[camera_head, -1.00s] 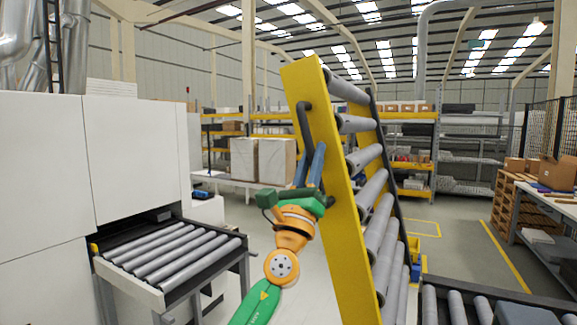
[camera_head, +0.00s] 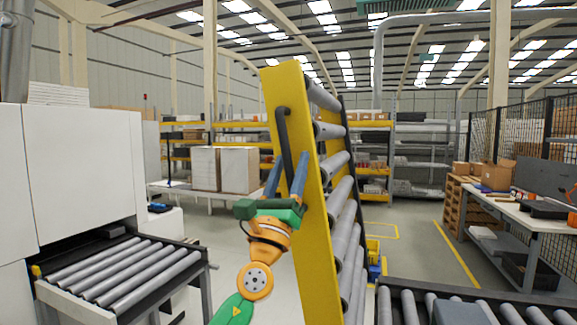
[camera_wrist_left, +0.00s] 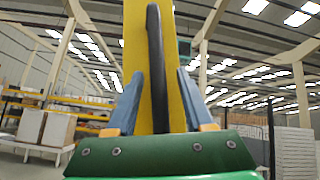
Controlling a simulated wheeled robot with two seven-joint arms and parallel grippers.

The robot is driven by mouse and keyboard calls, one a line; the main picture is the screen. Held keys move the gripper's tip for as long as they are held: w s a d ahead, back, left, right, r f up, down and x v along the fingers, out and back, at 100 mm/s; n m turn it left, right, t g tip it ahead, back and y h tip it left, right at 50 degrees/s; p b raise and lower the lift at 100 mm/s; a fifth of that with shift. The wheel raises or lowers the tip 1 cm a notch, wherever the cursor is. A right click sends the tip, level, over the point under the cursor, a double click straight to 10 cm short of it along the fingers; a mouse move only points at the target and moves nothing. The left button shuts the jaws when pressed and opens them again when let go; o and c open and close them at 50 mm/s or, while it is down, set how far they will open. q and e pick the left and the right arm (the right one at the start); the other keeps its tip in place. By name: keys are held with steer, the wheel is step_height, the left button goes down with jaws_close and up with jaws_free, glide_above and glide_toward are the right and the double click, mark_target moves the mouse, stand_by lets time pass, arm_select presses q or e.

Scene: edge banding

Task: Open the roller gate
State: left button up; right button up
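The roller gate (camera_head: 298,190) is a yellow frame with several grey rollers. It stands steeply raised and leans a little in the head view. Its black handle (camera_head: 283,125) is on the yellow side beam and also shows in the left wrist view (camera_wrist_left: 156,70). My left gripper (camera_head: 286,168) is at the lower part of this handle. In the left wrist view its two blue fingers (camera_wrist_left: 160,78) stand on either side of the handle, with a gap to it on both sides. The gripper looks open. My right gripper is not in view.
A white machine with a short roller bed (camera_head: 125,270) stands at the left. Another roller conveyor (camera_head: 400,300) is at the lower right. A workbench (camera_head: 520,205) stands at the far right. White boxes (camera_head: 225,168) and shelves are behind. Open floor lies beyond the gate.

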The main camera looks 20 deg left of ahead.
arm_select(q)
steer(key=shift+s+r, duration=0.1)
steer(key=v, duration=0.7)
